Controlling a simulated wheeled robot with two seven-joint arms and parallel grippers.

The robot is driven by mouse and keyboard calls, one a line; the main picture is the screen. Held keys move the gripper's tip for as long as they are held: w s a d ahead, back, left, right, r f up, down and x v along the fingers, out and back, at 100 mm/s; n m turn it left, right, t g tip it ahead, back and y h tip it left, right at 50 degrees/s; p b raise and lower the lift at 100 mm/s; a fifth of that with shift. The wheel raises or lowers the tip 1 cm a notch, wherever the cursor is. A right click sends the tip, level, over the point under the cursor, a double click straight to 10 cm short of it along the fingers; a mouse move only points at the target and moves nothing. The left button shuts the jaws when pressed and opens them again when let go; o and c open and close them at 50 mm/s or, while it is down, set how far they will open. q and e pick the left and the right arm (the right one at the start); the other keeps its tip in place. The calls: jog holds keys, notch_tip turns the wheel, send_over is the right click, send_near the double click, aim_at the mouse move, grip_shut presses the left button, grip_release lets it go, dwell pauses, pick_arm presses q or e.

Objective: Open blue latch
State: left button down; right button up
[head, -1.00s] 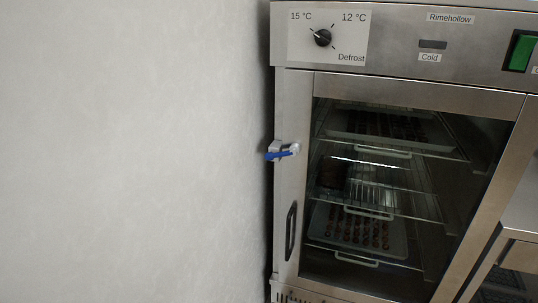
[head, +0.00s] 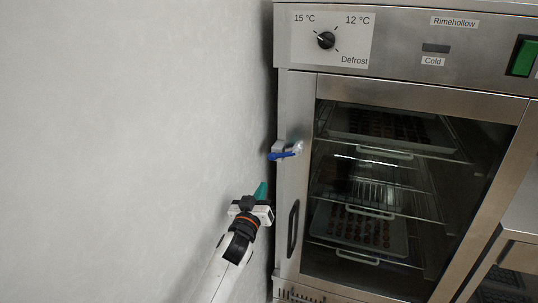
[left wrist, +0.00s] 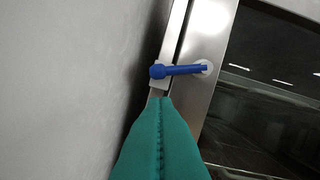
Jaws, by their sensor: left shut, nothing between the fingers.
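The blue latch (head: 284,155) sits on the left edge of the steel cabinet door, at the seam with the frame. It shows as a blue lever lying about level, with a round end at the left, in the left wrist view (left wrist: 180,70). My left gripper (head: 261,190), with teal fingers, is below and a little left of the latch in the head view. Its fingers (left wrist: 160,108) are shut, empty and point towards the latch. I cannot tell if they touch it. My right gripper is not in view.
The cabinet's glass door (head: 365,190) is shut, with several racks and trays behind it. A dark door handle (head: 293,228) is below the latch. A dial (head: 326,40) and a green switch (head: 523,56) are above. A pale wall (head: 130,130) stands close on the left.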

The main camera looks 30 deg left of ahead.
aim_at(269, 156)
pick_arm(q)
jog(key=r, duration=0.3)
jog(key=shift+s+a+r+n+t+y, duration=0.2)
jog(key=shift+a+r+n+t+y, duration=0.1)
jog(key=shift+r+t, duration=0.1)
jog(key=shift+p+x, duration=0.85)
jog(key=shift+x, duration=4.15)
